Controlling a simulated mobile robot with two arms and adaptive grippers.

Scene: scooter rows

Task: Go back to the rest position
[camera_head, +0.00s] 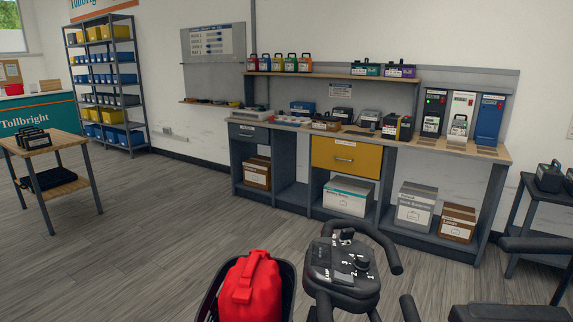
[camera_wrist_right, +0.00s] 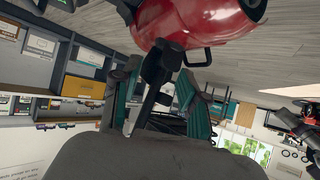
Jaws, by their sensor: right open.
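My right gripper (camera_wrist_right: 160,98) shows in the right wrist view, with its fingers spread apart. A dark bar passes through the view between the fingers; I cannot tell whether it touches them. A glossy red body (camera_wrist_right: 195,22) with black parts lies just beyond the fingertips at the top of that view. I see no gripper in the head view, and my left gripper is in neither view.
A scooter's black control head (camera_head: 342,262) with handlebars stands close at the bottom middle, beside a red canister (camera_head: 252,282) in a basket. A workbench (camera_head: 452,148) lines the back wall. A small wooden table (camera_head: 62,142) is left. The middle floor is clear.

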